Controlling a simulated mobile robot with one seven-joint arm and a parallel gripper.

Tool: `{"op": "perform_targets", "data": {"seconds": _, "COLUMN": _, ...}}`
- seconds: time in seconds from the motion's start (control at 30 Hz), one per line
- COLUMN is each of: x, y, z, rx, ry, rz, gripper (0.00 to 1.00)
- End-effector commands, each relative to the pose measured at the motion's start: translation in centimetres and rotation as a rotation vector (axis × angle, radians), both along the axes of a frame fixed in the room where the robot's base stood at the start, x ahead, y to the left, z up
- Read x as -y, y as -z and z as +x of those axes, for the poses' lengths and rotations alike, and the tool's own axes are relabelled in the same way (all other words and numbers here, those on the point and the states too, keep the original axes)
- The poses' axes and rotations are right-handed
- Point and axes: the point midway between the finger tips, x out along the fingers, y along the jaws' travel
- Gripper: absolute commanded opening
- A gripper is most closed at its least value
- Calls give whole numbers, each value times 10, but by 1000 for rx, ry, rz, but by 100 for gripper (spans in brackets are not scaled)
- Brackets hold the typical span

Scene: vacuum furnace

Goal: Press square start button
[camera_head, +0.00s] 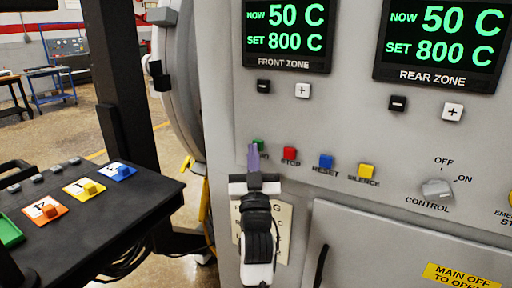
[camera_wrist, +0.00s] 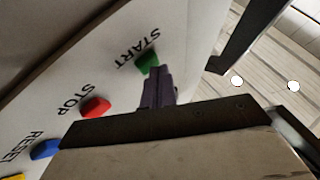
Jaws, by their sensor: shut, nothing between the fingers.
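The green square start button (camera_head: 259,144) is on the grey furnace panel, left end of the button row, partly hidden behind my gripper in the head view. My gripper (camera_head: 253,156) is shut, its purple fingers pointing up in front of the button. In the wrist view the green button (camera_wrist: 148,62) shows under the START label, and the shut fingertips (camera_wrist: 154,72) are right beside its lower edge. I cannot tell whether the tips touch it.
Red stop (camera_head: 290,154), blue reset (camera_head: 326,162) and yellow silence (camera_head: 367,171) buttons run to the right. A control knob (camera_head: 437,190) is farther right. Two displays (camera_head: 288,34) are above. A black table (camera_head: 100,215) with coloured blocks stands at the left.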

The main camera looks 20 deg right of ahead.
Motion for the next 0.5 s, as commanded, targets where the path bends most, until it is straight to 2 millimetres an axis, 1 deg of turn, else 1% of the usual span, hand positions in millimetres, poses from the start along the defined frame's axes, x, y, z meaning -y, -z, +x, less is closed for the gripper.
{"op": "perform_targets", "data": {"seconds": 0.3, "x": -12, "y": 0, "z": -9, "rx": -1, "ry": -2, "rz": 1, "gripper": 0}}
{"op": "perform_targets", "data": {"seconds": 0.5, "x": -13, "y": 1, "z": -10, "rx": -1, "ry": 0, "rz": 0, "gripper": 0}}
